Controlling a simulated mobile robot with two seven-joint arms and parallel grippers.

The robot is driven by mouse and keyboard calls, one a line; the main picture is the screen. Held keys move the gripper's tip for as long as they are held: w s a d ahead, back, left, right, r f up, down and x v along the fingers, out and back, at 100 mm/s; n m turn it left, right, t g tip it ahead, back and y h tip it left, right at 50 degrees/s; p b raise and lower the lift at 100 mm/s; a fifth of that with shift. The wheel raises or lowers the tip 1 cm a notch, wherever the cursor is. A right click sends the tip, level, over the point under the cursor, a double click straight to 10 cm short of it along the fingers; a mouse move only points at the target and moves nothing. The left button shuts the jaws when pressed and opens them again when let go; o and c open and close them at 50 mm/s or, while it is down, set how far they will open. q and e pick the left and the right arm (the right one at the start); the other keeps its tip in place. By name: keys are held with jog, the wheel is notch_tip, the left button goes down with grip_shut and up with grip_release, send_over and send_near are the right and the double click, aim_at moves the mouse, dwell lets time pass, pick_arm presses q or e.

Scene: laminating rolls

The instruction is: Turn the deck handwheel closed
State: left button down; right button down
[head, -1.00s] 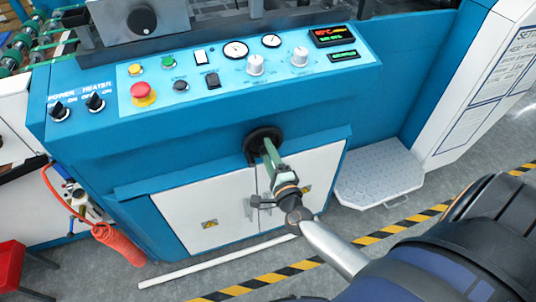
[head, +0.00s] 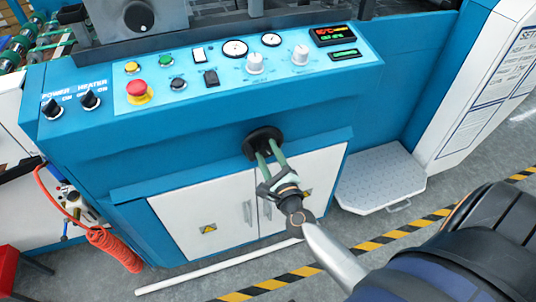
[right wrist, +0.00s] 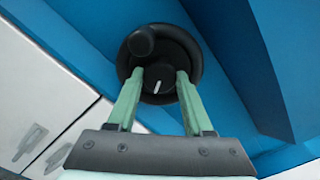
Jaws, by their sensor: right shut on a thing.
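The black handwheel (head: 262,137) sits on the blue front panel of the machine, below the control panel. In the right wrist view the handwheel (right wrist: 192,50) has a round crank knob (right wrist: 141,41) at its upper left and a hub with a white mark tilted slightly right of upright. My right gripper (head: 268,153) is shut on the handwheel, its two green fingers (right wrist: 160,80) on either side of the hub. The fingertips partly cover the wheel. My left gripper is not in view.
The control panel (head: 215,75) with switches, dials and a red emergency button (head: 137,88) is above the wheel. White cabinet doors (head: 205,215) are below. A grey step plate (head: 380,178) lies at right, and a coiled orange hose (head: 115,248) hangs at left.

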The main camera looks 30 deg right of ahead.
dwell(0.4)
jog(key=shift+c, duration=1.5)
grip_release()
jog(key=shift+s, duration=0.1)
jog(key=b+v, duration=0.1)
jog(key=v, duration=1.1)
jog(key=shift+s, duration=0.2)
jog(key=shift+a, duration=0.1)
